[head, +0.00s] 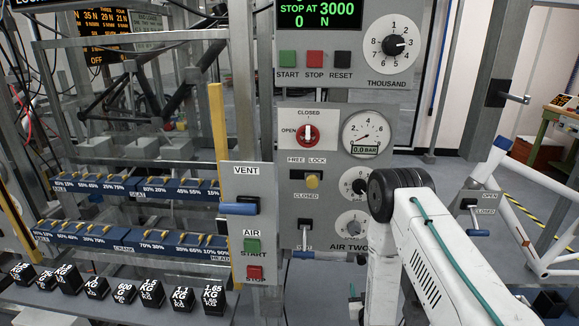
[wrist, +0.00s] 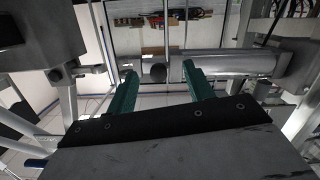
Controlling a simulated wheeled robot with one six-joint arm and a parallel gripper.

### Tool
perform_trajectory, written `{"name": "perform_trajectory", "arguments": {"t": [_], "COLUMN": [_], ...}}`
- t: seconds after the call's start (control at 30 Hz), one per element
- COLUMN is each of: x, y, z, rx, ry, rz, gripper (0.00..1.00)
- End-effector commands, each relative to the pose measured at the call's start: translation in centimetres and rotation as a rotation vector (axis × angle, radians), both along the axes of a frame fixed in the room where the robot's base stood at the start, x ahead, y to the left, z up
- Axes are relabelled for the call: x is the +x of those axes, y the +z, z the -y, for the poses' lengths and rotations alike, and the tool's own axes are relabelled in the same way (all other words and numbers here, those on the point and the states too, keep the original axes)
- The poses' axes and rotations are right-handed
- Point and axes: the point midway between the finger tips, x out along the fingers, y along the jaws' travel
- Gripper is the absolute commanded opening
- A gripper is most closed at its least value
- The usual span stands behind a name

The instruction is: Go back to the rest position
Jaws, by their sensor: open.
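My gripper (wrist: 159,68) shows in the wrist view with its two green fingers spread apart. Nothing is held between them. A round dark end of a grey cylinder lies beyond the fingertips, in line with the gap; I cannot tell how far off it is. In the head view my white arm (head: 440,262) with a black joint rises at the lower right, in front of the control panel. The gripper itself is hidden or out of sight there.
The grey control panel (head: 328,95) with buttons, dials and a red knob (head: 307,134) stands close to my arm. A blue-handled vent lever (head: 239,208) juts out at left. Black weight blocks (head: 151,292) line the front shelf. A white bike frame (head: 530,225) stands at right.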

Motion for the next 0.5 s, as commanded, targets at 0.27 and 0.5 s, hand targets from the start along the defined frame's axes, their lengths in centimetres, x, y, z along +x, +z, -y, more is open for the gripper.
{"name": "perform_trajectory", "arguments": {"t": [0.27, 0.5], "x": [-4.5, -7.8], "y": [-6.4, 0.0], "z": [-1.0, -2.5], "rx": [0.133, 0.22], "ry": [-0.008, -0.011], "rz": [-0.602, -0.999], "gripper": [0.52, 0.52]}}
